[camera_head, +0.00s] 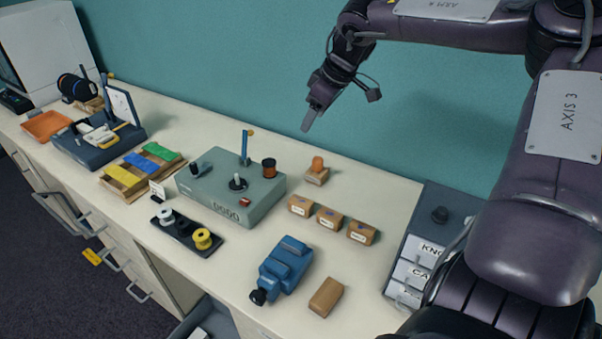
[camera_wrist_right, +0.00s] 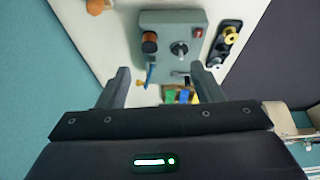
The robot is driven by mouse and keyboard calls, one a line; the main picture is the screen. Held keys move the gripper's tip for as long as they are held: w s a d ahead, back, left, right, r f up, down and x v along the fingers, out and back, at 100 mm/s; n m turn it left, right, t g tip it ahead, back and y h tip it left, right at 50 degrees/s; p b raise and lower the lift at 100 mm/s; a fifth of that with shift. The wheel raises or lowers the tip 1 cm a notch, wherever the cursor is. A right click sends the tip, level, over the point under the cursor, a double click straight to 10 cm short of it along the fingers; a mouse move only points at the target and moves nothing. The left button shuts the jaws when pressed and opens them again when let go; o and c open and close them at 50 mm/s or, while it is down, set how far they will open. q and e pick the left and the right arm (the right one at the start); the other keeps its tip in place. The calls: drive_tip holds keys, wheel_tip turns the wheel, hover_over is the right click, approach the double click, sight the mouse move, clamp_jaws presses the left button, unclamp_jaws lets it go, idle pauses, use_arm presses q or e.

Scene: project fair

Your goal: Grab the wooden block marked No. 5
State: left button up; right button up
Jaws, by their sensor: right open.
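Three small wooden blocks with white labels stand in a row on the bench: a left one (camera_head: 300,206), a middle one (camera_head: 329,218) and a right one (camera_head: 362,232). Their label print is too small to read, so I cannot tell which is No. 5. A plain wooden block (camera_head: 326,297) lies nearer the front, with no label visible. My right gripper (camera_head: 311,118) is up near the teal wall, beyond the blocks and clear of them. In the right wrist view its two fingers (camera_wrist_right: 160,76) are apart with nothing held between them. My left gripper is not in view.
A grey-green control box (camera_head: 215,190) with an upright blue lever (camera_head: 246,146) stands left of the blocks. A blue vise-like tool (camera_head: 284,264) sits in front. An orange-topped wooden piece (camera_head: 317,172) stands behind. Labelled drawers (camera_head: 412,272) are at right.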

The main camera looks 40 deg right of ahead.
drive_tip(key=b, duration=2.2)
approach(301, 201)
drive_tip(key=shift+x, duration=0.95)
drive_tip(key=x, duration=0.6)
drive_tip(key=shift+w+f, duration=0.2)
drive_tip(key=shift+f, duration=0.1)
drive_tip(key=shift+c, duration=0.4)
drive_tip(key=c, duration=1)
